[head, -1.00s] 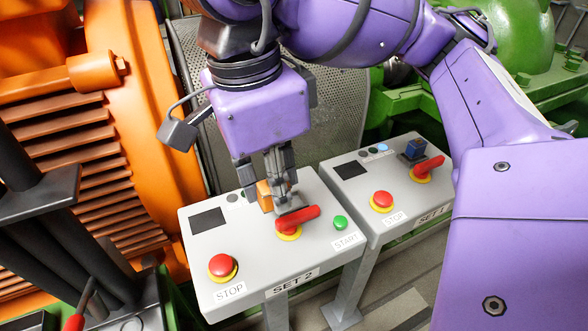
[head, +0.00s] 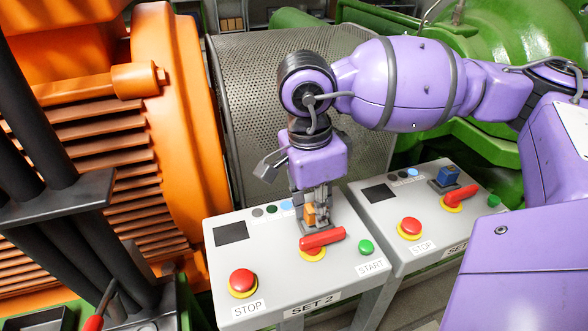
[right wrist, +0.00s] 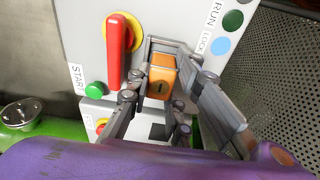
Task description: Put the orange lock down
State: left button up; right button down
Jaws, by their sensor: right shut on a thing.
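My right gripper (head: 314,219) is shut on the orange lock (head: 309,214), over the SET 2 control box (head: 275,268). The lock is just behind the red switch handle (head: 322,238). In the right wrist view the orange lock (right wrist: 161,82) sits between the two fingers, with its keyhole face showing. The red handle (right wrist: 116,50) lies beside it there, apart from the lock. I cannot tell whether the lock touches the grey panel. My left gripper is not in view.
SET 2 has a red STOP button (head: 242,281) and a green START button (head: 366,247). The SET 1 box (head: 390,208) stands to the right, with a blue lock (head: 449,176) near its red handle (head: 461,195). A perforated guard (head: 240,110) rises behind. The front of SET 2 is clear.

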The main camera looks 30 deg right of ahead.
aim_at(309, 207)
jog(key=shift+f, duration=0.2)
jog(key=c, duration=1.6)
grip_release()
jog(key=r, duration=0.4)
jog(key=a+r, duration=0.1)
jog(key=r, duration=0.7)
jog(key=shift+w+a+r, duration=0.2)
jog(key=shift+a, duration=0.05)
jog(key=shift+r, duration=0.1)
